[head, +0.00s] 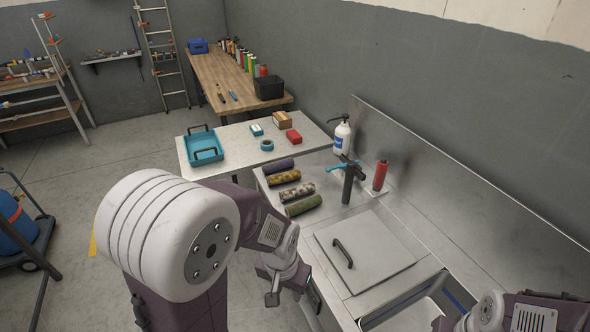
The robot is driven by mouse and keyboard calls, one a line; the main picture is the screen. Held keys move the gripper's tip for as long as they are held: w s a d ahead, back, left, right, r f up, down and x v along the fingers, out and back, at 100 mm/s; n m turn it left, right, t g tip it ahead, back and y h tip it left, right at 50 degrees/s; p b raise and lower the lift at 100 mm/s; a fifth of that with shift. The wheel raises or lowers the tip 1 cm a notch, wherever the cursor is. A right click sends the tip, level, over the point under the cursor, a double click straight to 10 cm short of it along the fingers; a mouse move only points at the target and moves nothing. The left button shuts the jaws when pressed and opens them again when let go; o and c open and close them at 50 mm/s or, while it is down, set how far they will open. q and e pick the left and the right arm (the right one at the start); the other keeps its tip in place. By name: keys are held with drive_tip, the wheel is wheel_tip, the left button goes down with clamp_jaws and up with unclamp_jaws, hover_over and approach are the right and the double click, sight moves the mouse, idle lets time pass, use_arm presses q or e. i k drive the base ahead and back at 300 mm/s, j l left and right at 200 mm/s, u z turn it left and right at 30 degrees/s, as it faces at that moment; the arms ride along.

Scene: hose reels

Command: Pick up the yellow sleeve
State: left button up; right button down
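The yellow sleeve (284,178), a short roll with dark mottling, lies on the steel counter. It is second from the back in a row of rolled sleeves, between a purple sleeve (278,166) and a cream-and-brown patterned sleeve (297,192). A green sleeve (303,205) lies nearest to me. My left gripper (287,296) is in front of the counter's front edge, well nearer to me than the yellow sleeve. Its fingers look apart, with nothing between them. My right gripper (441,324) shows only partly at the bottom edge, and its fingers cannot be made out.
A lid with a handle (365,248) and a sink basin (408,303) are nearer. A blue tray (204,148) and small boxes occupy the table behind.

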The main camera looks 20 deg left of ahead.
sight(274, 179)
drive_tip(key=z, duration=1.2)
drive_tip(key=u, duration=2.15)
drive_tip(key=i+j+z, duration=0.6)
drive_tip(key=j+z, duration=0.3)
drive_tip(key=i+j+z, duration=0.3)
drive_tip(key=j+z, duration=0.65)
drive_tip(key=j, duration=0.25)
drive_tip(key=j+z, duration=0.3)
drive_tip(key=j, duration=0.15)
